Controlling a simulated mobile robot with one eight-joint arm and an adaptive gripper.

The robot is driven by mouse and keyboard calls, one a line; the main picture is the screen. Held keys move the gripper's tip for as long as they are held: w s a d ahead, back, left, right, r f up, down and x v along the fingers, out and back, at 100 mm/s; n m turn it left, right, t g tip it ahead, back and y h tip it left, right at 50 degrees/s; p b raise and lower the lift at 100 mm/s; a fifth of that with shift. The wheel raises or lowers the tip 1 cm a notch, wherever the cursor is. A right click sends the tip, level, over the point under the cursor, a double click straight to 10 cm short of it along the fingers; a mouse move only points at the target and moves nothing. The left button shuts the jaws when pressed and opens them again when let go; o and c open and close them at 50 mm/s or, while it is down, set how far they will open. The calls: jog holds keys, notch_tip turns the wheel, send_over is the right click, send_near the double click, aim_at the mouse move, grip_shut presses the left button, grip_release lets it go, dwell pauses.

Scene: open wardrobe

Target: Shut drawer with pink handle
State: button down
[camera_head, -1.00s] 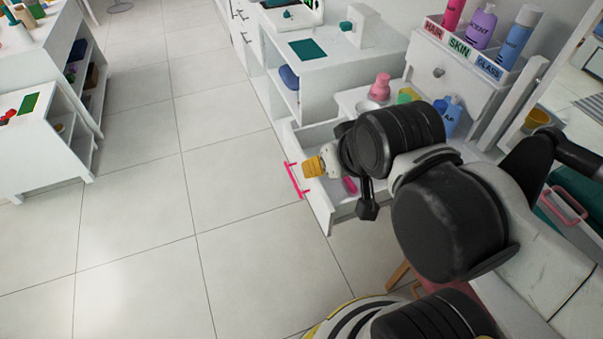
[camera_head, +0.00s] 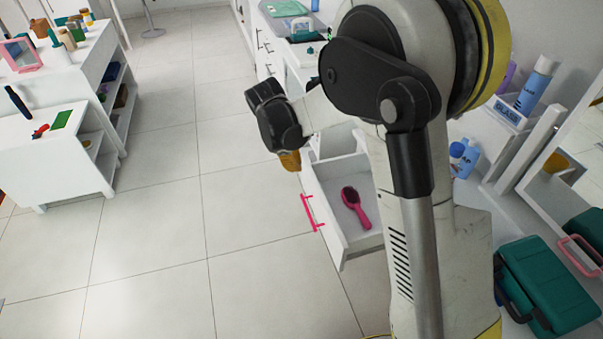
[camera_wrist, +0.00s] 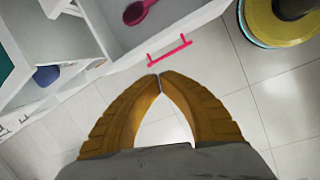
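The white drawer (camera_head: 333,228) with the pink handle (camera_head: 311,213) stands pulled out from its white cabinet. A pink hairbrush (camera_head: 355,207) lies inside it. In the wrist view the pink handle (camera_wrist: 169,51) is just beyond my fingertips, on the drawer's front (camera_wrist: 140,52). My gripper (camera_head: 290,161) has yellow-orange fingers. They meet at their tips in the wrist view (camera_wrist: 157,77), with nothing between them. The gripper is outside the drawer, near its front, apart from the handle as far as I can see. My arm hides part of the drawer and cabinet.
Blue bottles (camera_head: 463,158) stand on the white dresser. White shelves (camera_head: 50,160) holding small items stand at the left. The tiled floor (camera_head: 150,240) before the drawer is clear.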

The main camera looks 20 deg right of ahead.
notch_tip(320, 180, down, 10)
jog(key=w+a+f+n+g+h, duration=0.1)
jog(key=w+a+n, duration=0.1)
jog(key=w+n, duration=0.15)
jog(key=d+f+b, duration=0.5)
jog(key=d+f, duration=0.3)
jog(key=f, duration=0.1)
jog(key=shift+s+f, duration=0.15)
jog(key=shift+f, duration=0.05)
jog(key=shift+a, duration=0.1)
